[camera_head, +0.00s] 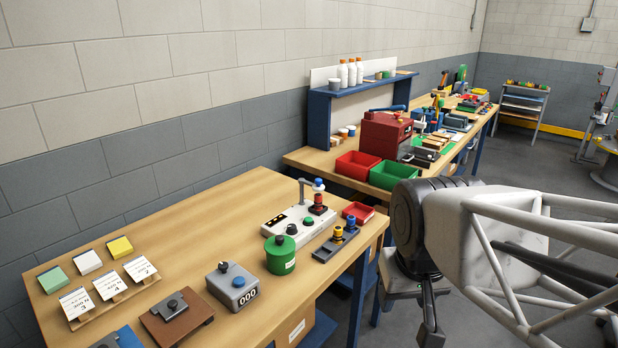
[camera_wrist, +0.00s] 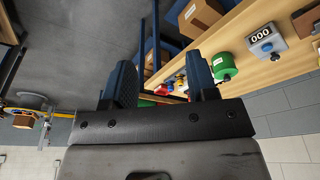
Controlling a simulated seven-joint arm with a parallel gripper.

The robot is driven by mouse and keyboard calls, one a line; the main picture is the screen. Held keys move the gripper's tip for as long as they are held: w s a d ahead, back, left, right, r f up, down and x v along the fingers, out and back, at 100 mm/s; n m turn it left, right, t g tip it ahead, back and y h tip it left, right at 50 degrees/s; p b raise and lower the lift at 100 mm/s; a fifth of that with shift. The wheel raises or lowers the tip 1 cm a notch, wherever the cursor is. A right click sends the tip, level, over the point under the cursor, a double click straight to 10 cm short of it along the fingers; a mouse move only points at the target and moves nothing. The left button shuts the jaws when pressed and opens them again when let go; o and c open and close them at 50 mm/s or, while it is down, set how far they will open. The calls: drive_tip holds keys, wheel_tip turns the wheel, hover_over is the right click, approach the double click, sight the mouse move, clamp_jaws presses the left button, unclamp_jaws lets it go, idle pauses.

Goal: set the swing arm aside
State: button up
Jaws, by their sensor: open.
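The stacker is a white base (camera_head: 300,222) near the right end of the near bench. A grey post with a swing arm (camera_head: 306,182) rises from its back. My gripper (camera_wrist: 160,72) is open and empty in the wrist view. It is off the bench's right side, apart from the stacker. In the wrist view its fingers partly hide the bench end, and I cannot make out the swing arm there.
A green canister (camera_head: 280,254) and a grey counter box (camera_head: 233,286) stand in front of the stacker. A dark tray (camera_head: 325,253) with yellow and blue pieces and a red tray (camera_head: 358,212) lie to its right. The bench's back middle is clear.

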drive_tip(key=w+r, duration=0.3)
drive_tip(key=w, duration=0.5)
drive_tip(key=w+r, duration=0.3)
drive_tip(key=w, duration=0.5)
drive_tip(key=g, duration=0.3)
hover_over(318, 179)
drive_tip(key=f, duration=0.7)
drive_tip(key=shift+s+d+f, duration=0.15)
drive_tip(key=shift+s+f, duration=0.05)
drive_tip(key=shift+s, duration=0.2)
drive_tip(key=shift+w+f, duration=0.2)
drive_tip(key=shift+w, duration=0.2)
drive_tip(key=shift+f, duration=0.1)
drive_tip(key=shift+f, duration=3.8)
